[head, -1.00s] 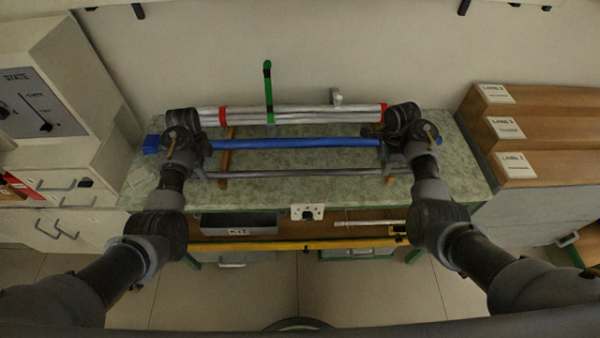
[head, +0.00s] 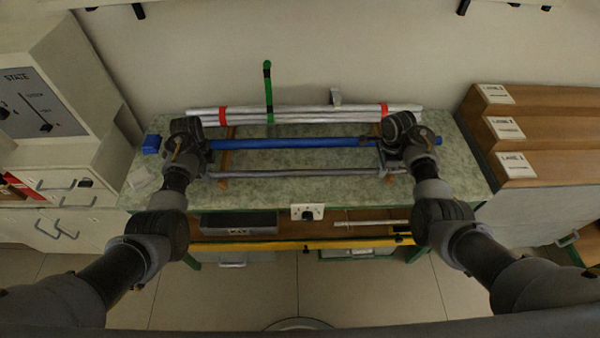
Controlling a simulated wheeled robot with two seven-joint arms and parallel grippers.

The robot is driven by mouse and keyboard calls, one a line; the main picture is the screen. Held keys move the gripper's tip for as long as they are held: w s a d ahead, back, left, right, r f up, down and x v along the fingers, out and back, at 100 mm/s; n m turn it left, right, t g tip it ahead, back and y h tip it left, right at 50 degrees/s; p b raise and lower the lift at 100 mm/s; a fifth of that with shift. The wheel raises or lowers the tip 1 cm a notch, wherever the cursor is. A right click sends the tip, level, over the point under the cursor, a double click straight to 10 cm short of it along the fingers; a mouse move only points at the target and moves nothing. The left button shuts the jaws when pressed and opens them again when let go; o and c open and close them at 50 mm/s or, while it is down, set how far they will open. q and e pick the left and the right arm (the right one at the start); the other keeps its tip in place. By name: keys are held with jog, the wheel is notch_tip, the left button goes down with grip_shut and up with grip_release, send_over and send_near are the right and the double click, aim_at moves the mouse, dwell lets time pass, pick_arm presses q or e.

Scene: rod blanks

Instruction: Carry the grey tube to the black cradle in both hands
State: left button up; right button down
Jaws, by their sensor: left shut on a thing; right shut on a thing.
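The thin grey tube (head: 290,173) lies level across the front of the bench, nearer to me than the blue tube (head: 290,143). My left gripper (head: 207,172) is shut at its left end. My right gripper (head: 384,170) is shut on it near its right end, and a short piece shows beyond that gripper. The fingertips are small and partly hidden by my wrists. I cannot tell how far the tube is above the bench top. I cannot make out the black cradle for certain.
White tubes with red bands (head: 300,117) lie at the back of the green bench (head: 460,175). A green post (head: 267,90) stands upright there. Wooden supports (head: 225,160) show under the tubes.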

pick_arm(q)
jog(key=shift+r, duration=0.15)
grip_shut()
pick_arm(e)
jog(key=shift+r, duration=0.15)
